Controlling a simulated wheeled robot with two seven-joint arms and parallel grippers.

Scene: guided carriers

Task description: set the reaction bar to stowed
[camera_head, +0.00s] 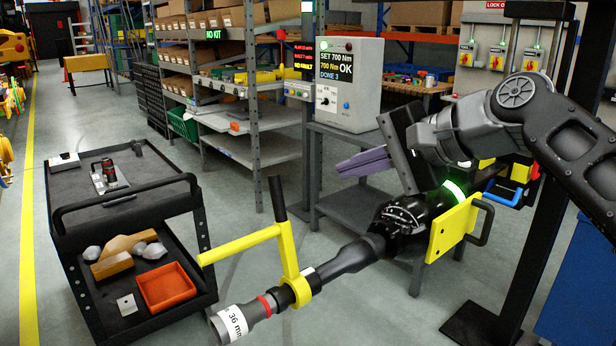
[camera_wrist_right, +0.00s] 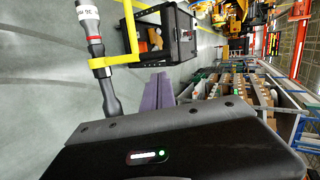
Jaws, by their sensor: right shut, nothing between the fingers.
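The reaction bar (camera_head: 245,243) is yellow and clamped round the nose of a black power tool (camera_head: 405,218), just behind its grey "36 mm" socket (camera_head: 232,322). The bar slants up from the collar, then out to the left; a black grip (camera_head: 278,198) stands up from it. It also shows in the right wrist view (camera_wrist_right: 128,35). The tool has a lit green ring and a yellow plate with a handle (camera_head: 452,228). My right gripper (camera_head: 342,168), with purple fingers, is shut and empty, right of and apart from the black grip. My left gripper is not in view.
A controller box (camera_head: 348,85) reading "700 Nm OK" and "DONE 3" stands on a grey stand behind. A black cart (camera_head: 125,205) with an orange bin (camera_head: 166,287) stands at the left. Shelving (camera_head: 253,100) is behind; a dark post rises at the right.

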